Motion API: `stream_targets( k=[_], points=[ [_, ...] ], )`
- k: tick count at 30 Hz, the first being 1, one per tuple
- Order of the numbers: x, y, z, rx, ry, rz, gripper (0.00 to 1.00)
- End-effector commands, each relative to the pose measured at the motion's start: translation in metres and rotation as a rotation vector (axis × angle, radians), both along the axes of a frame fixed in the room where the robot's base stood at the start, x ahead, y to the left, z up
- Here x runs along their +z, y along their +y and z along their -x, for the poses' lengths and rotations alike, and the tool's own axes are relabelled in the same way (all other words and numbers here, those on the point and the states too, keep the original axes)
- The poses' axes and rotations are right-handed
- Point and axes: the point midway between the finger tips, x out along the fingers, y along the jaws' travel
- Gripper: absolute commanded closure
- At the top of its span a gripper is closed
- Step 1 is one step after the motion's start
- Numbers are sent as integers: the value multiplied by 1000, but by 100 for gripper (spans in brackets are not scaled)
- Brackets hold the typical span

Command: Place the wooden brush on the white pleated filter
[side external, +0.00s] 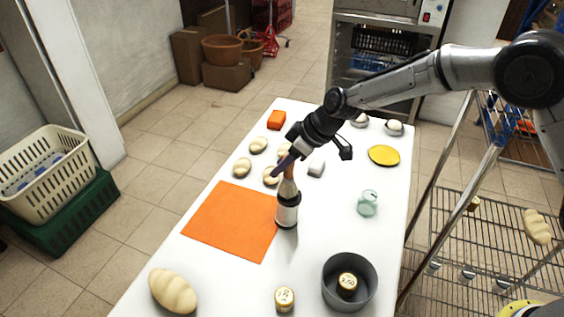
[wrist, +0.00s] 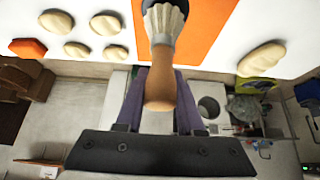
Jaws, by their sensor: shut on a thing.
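My gripper (side external: 286,162) is shut on the wooden handle of the brush (side external: 288,187), which points bristles down. In the wrist view the handle (wrist: 159,88) sits between the two purple fingers, and the pale bristles point away from my gripper. The white pleated filter (side external: 287,214) appears to be the upright cylinder with dark ends and a white middle, at the right edge of the orange mat. The bristles are right over its dark top, partly seen in the wrist view (wrist: 168,7). I cannot tell whether bristles and top touch.
An orange mat (side external: 230,222) lies left of the filter. Several pale loaves surround it, one large (side external: 173,291) at the front. A green glass jar (side external: 368,203), dark pot (side external: 349,283), small jar (side external: 284,299) and yellow disc (side external: 384,155) stand to the right and front.

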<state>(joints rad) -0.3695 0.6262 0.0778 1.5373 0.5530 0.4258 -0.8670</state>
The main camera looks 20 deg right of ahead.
Motion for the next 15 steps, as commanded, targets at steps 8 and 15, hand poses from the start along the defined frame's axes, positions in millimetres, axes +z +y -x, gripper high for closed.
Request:
stream_targets(
  k=[8, 15],
  points=[
    [-7, 0, 0, 0, -1, 1, 100],
    [-8, 0, 0, 0, 0, 0, 33]
  ],
)
